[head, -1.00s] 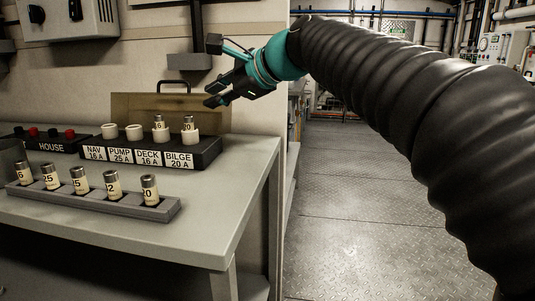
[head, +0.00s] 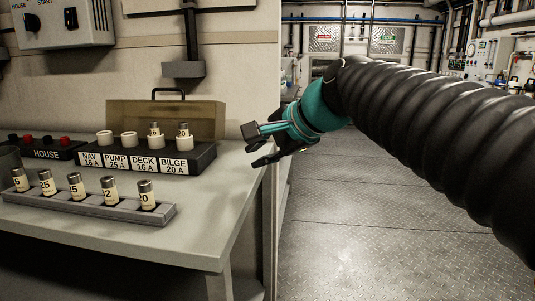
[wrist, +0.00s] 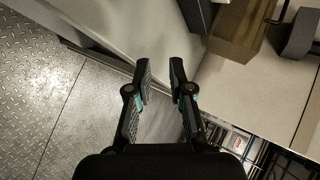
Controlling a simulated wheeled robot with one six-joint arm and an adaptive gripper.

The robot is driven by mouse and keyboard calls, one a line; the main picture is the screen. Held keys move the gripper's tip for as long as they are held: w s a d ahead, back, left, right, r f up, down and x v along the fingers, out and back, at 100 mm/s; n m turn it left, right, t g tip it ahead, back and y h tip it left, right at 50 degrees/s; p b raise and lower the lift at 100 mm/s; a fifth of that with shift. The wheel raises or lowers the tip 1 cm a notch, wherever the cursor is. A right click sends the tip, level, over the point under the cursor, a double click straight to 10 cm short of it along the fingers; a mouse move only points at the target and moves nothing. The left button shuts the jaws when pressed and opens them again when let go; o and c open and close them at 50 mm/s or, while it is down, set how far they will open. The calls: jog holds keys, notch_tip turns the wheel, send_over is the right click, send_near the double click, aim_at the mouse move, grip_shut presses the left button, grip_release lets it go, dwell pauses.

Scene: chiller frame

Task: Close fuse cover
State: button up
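The fuse cover (head: 205,120) is a brownish panel with a dark handle (head: 168,91) on top. It stands upright and open behind the black fuse block (head: 207,156). The block is labelled NAV, PUMP, DECK and BILGE; the DECK and BILGE sockets hold fuses, and the NAV and PUMP sockets show none. My gripper (head: 255,147) is open and empty, right of the block near the bench's right edge, touching nothing. In the wrist view, my gripper's fingers (wrist: 160,80) are apart, and the brown cover (wrist: 238,28) shows at upper right.
A grey rack (head: 85,205) with several loose fuses lies at the bench's front. The HOUSE block (head: 46,153) is on the left. A grey wall box (head: 183,69) hangs above the cover, beside a switch panel (head: 65,22). The floor (head: 370,220) on the right is clear.

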jog(key=shift+s+d+f, duration=0.1)
jog(key=shift+d+f, duration=0.05)
jog(key=s+d+f+n+h, duration=0.4)
jog(key=s+d+f, duration=0.6)
jog(key=f, duration=0.2)
jog(key=s+d+f+n+g+h, duration=0.1)
jog(key=s+d+f+n+h, duration=0.3)
jog(key=s+d+f, duration=0.5)
notch_tip(320, 180, down, 4)
jog(key=shift+s+d+r+n, duration=0.1)
jog(key=shift+s+d+n, duration=0.3)
jog(key=shift+d, duration=0.75)
jog(key=shift+s, duration=0.1)
